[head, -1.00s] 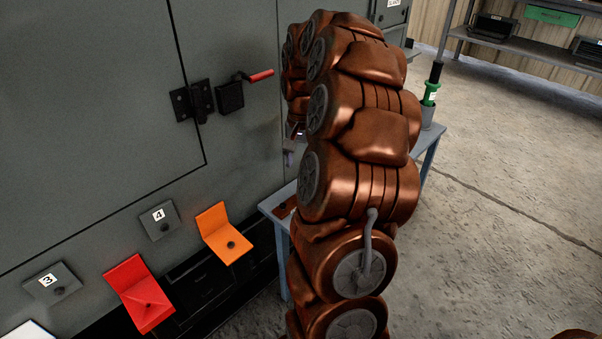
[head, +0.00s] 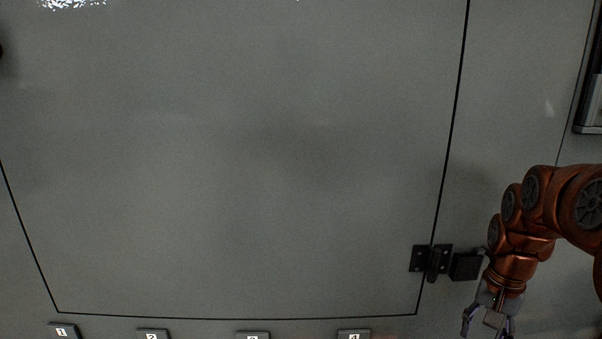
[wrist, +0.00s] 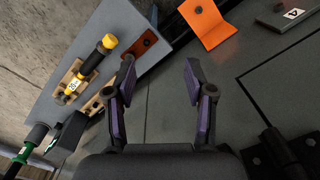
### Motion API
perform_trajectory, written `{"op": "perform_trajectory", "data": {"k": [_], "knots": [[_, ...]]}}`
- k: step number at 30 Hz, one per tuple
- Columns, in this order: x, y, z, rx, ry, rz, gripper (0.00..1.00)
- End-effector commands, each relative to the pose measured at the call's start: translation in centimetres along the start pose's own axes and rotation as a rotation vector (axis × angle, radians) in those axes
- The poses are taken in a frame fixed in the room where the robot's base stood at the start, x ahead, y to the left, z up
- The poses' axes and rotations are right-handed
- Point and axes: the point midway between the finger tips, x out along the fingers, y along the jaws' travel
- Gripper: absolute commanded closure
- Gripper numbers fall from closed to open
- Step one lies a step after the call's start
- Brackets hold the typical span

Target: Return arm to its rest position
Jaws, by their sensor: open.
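My gripper (head: 489,318) is at the lower right of the head view, at the end of my copper-coloured arm, in front of the grey enclosure (head: 240,170). In the wrist view my gripper (wrist: 158,85) has its two fingers spread wide apart, with nothing between them. The arm is bent, with the gripper hanging downward near the black latch (head: 432,262). The arm's lower part is out of the head view.
The wrist view shows a grey side table (wrist: 115,28) with a yellow-and-black tool (wrist: 90,67) in a wooden holder. An orange bracket (wrist: 207,22) is on the enclosure. Numbered tabs (head: 253,336) line the head view's bottom edge.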

Motion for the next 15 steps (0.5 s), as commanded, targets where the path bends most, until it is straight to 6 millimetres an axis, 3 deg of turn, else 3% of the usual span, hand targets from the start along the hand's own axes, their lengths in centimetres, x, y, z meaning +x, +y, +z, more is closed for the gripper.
{"op": "perform_trajectory", "data": {"k": [1, 3, 9, 15], "knots": [[-2.6, -0.9, 1.7, -0.044, -0.005, 0.003, 0.46], [-4.3, -1.8, 3.7, -0.101, -0.010, 0.009, 0.46], [-8.9, -3.5, 9.9, -0.257, -0.032, 0.023, 0.46], [-12.9, -4.0, 15.9, -0.399, -0.057, 0.041, 0.46]]}}
